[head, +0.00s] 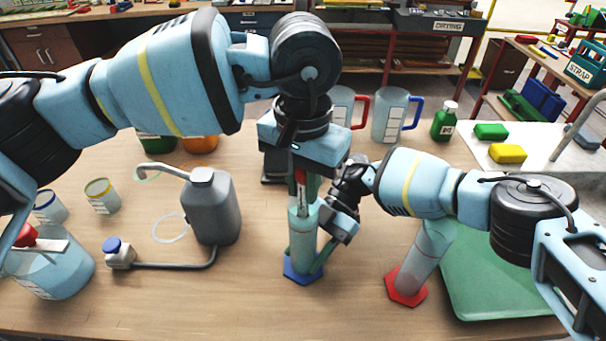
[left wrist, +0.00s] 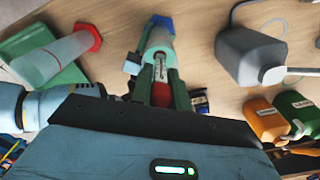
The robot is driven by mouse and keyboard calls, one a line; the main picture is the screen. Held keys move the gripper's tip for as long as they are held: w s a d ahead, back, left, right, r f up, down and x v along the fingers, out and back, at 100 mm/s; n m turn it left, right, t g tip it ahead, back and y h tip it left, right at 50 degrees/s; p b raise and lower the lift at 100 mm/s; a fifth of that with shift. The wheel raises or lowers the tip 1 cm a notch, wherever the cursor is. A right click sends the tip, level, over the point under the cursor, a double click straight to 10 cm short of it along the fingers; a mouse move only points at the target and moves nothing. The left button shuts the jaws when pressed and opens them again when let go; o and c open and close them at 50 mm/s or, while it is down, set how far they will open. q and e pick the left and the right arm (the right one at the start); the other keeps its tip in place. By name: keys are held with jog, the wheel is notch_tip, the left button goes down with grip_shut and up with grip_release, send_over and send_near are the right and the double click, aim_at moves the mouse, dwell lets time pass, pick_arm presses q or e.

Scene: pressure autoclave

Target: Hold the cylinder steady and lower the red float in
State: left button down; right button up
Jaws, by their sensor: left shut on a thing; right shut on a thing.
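A clear measuring cylinder (head: 302,235) with a blue base (head: 303,268) stands on the table; it also shows in the left wrist view (left wrist: 159,42). My right gripper (head: 340,226) is shut on the cylinder from the right. My left gripper (head: 303,182) is above the cylinder, fingers down, shut on the red float (head: 301,178). The float also shows between the green fingers in the left wrist view (left wrist: 160,92), with a pale label. Its lower part overlaps the cylinder's mouth and appears to be at or just inside the rim; the exact depth is hard to tell.
A second cylinder with a red base (head: 406,286) stands to the right, beside a green tray (head: 490,280). A jug with a red handle (head: 340,105) and one with a blue handle (head: 392,115) stand behind.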

pick_arm(q)
jog(key=shift+f, duration=1.05)
jog(key=c, duration=1.4)
grip_release()
jog(key=shift+f, duration=0.1)
jog(key=shift+o, duration=0.7)
notch_tip(320, 180, up, 11)
jog(key=shift+r, duration=0.8)
pick_arm(e)
jog(key=o, duration=0.8)
jog(key=shift+o, duration=0.2)
pick_arm(q)
jog(key=shift+f, duration=0.1)
